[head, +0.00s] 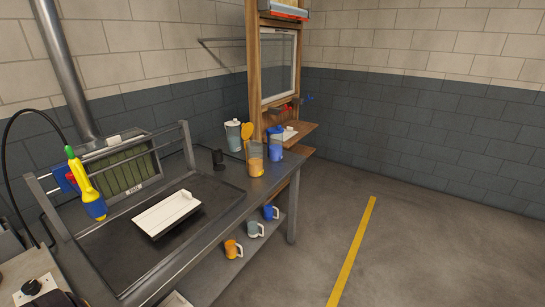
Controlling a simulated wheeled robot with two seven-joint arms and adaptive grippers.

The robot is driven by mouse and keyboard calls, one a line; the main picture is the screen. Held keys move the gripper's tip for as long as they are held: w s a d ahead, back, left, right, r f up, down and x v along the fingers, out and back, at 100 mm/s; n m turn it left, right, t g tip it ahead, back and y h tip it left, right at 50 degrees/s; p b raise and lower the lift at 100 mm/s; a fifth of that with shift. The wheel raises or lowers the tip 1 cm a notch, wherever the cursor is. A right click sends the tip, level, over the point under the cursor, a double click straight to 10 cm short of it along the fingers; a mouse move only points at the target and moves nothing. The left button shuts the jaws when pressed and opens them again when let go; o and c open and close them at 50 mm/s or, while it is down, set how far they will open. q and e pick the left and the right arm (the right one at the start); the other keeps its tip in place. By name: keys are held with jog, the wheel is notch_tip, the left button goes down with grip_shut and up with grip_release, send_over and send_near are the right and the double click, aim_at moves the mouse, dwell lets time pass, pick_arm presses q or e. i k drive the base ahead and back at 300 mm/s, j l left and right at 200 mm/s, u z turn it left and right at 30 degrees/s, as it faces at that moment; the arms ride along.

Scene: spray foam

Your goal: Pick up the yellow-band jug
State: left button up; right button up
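A clear jug with an orange-yellow band (256,158) stands upright near the right end of the metal bench, and it looks like the yellow-band jug. A blue jug (276,143) stands close to its right, and a grey jug (233,136) with a pale lid stands behind it to the left. An orange spoon-shaped thing (248,133) shows just above and behind the yellow-band jug; I cannot tell whether it is part of it. Neither of my grippers is in view.
The metal bench (218,192) has a sunken area with a white tray (166,214). A yellow and blue spray tool (90,192) hangs at the left. Orange, grey and blue mugs (233,249) stand on the lower shelf. The floor (430,230) at right is clear.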

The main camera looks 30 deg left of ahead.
aim_at(230, 242)
jog(key=j+u, duration=0.15)
jog(key=u, duration=1.2)
